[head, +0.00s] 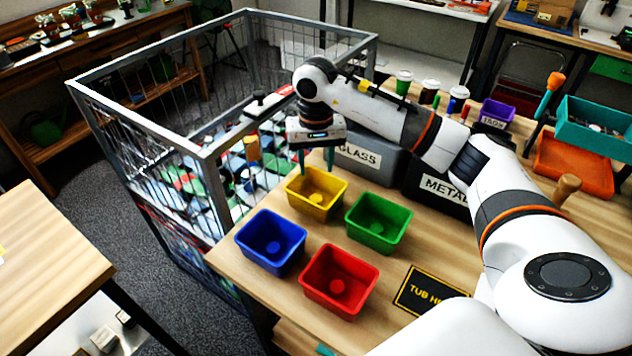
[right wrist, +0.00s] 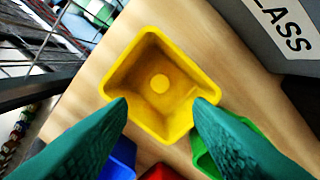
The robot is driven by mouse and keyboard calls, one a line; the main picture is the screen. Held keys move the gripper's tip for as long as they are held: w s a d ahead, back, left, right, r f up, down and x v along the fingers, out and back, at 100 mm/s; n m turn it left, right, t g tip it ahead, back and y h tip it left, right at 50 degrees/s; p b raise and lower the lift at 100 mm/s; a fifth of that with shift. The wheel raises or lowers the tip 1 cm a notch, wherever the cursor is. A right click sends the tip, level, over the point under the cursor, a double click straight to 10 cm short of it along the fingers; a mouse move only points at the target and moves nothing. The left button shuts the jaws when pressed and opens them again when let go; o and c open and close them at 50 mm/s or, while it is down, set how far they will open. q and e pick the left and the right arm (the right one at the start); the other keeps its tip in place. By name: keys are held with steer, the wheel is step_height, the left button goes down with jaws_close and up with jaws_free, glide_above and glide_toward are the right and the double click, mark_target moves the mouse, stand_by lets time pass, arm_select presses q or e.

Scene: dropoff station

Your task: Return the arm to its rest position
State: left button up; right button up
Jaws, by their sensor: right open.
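My right arm (head: 500,200) reaches in from the right in the head view. Its gripper (head: 316,166) points down just above the yellow tub (head: 301,199), with its green fingers apart. In the right wrist view the open fingers (right wrist: 160,108) frame the near part of the yellow tub (right wrist: 118,72), with nothing held between them. The tub stands upright on the table and looks empty. I cannot tell whether the fingers touch its rim. My left gripper is not in view.
Blue (head: 247,238), red (head: 313,285) and green (head: 399,237) tubs stand close by on the table. A wire cage (head: 210,150) borders the left side. An orange tray (head: 570,168) and teal bin (head: 590,137) are right.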

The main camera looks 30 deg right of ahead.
steer(key=shift+r, duration=0.95)
